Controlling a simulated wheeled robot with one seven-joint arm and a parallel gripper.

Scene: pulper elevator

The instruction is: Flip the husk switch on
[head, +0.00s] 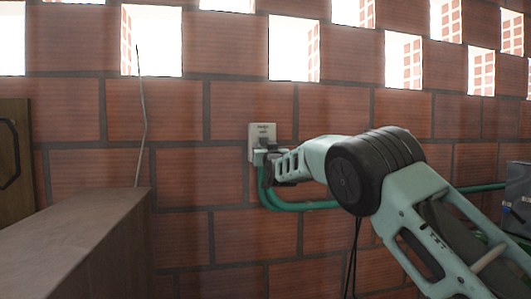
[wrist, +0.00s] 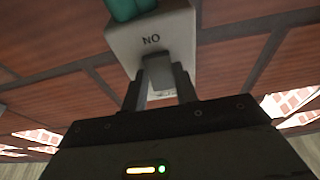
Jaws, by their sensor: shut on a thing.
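The husk switch is a pale grey box (head: 262,130) on the brick wall, left of my arm in the head view. Its upper part shows there; my gripper (head: 266,157) covers the lower part. In the wrist view the box (wrist: 120,42) fills the top centre, with upside-down lettering that reads "ON". My gripper's two fingers (wrist: 160,92) reach up to the box and are shut on its grey lever (wrist: 157,69). The lever's exact position is partly hidden by the fingers.
Green conduit (head: 310,205) leaves the box's lower side and runs right along the wall. A wooden partition (head: 75,245) stands at the lower left, with a thin wire (head: 143,110) above it. A grey box (head: 515,205) sits at the right edge.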

